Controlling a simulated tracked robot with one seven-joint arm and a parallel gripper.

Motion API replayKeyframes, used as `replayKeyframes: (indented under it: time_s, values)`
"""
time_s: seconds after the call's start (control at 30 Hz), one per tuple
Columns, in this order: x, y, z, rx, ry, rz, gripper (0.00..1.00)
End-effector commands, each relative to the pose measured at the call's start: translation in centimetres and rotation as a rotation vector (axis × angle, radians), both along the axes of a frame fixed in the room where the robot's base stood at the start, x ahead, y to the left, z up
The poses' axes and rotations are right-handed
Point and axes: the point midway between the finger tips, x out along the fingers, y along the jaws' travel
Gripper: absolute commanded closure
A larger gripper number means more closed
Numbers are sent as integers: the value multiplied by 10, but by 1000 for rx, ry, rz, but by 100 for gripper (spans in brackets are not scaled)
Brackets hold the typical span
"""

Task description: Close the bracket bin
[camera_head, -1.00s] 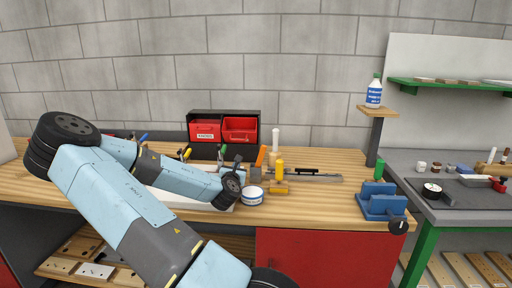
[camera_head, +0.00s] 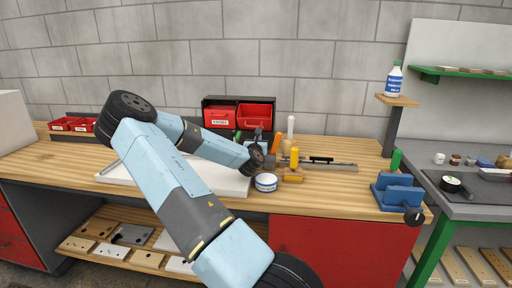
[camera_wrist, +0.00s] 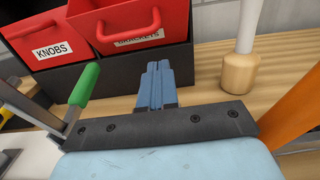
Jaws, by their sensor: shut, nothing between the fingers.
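The bracket bin (camera_head: 255,112) is the right-hand red bin in the black rack (camera_head: 206,101) at the back of the bench. It sticks out further forward than the knobs bin (camera_head: 218,117) on its left, so it stands open. In the wrist view the bracket bin (camera_wrist: 118,16) shows its handle and a partly hidden label. My gripper (camera_wrist: 157,72) is shut and empty, its fingers pointing at the rack just below the bracket bin's front. I cannot tell whether the fingertips touch the rack.
A green handle (camera_wrist: 85,84) stands close left of my gripper. A wooden-based white handle (camera_wrist: 240,72) and an orange handle (camera_wrist: 292,110) stand to the right. A white-and-blue tin (camera_head: 266,183) and a blue vise (camera_head: 397,194) are on the bench.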

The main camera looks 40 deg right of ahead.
Motion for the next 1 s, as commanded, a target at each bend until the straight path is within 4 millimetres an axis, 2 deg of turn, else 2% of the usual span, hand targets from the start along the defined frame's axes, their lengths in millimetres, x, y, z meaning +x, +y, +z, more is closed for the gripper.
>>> replayKeyframes:
  time_s: [0.13, 0.4, 0.63, 0.67, 0.83, 1.0]
  values:
    - [8, -9, 15, 0, -4, 0, 100]
    - [13, -16, 22, 1, -1, -1, 100]
    - [13, -16, 22, 1, -1, -1, 100]
    - [13, -8, 23, 1, 1, 0, 100]
    - [15, -12, 24, 7, 3, 3, 100]
    - [23, -2, 28, 29, 23, 19, 100]
